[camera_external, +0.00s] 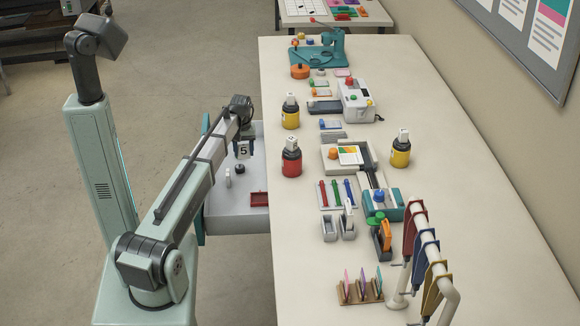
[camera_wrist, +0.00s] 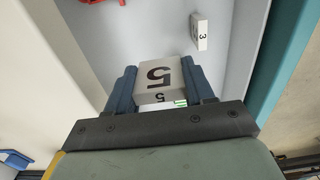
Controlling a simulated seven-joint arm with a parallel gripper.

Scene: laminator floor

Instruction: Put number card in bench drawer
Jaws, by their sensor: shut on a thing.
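The number card is a small white block marked 5 (camera_wrist: 158,76); it also shows in the external view (camera_external: 243,150). My gripper (camera_wrist: 160,85) is shut on it, with a blue finger on each side. In the external view my gripper (camera_external: 243,140) is over the open bench drawer (camera_external: 225,208), a pale tray pulled out from the bench's left side. The wrist view shows the drawer's grey inside (camera_wrist: 150,30) around and beyond the card. I cannot tell whether the card touches the drawer floor.
A white block marked 3 (camera_wrist: 199,32) and a red tray (camera_external: 259,199) lie in the drawer; a small white piece (camera_external: 228,178) shows there too. The bench top (camera_external: 300,250) holds bottles, pens and tools. The drawer's front left floor is clear.

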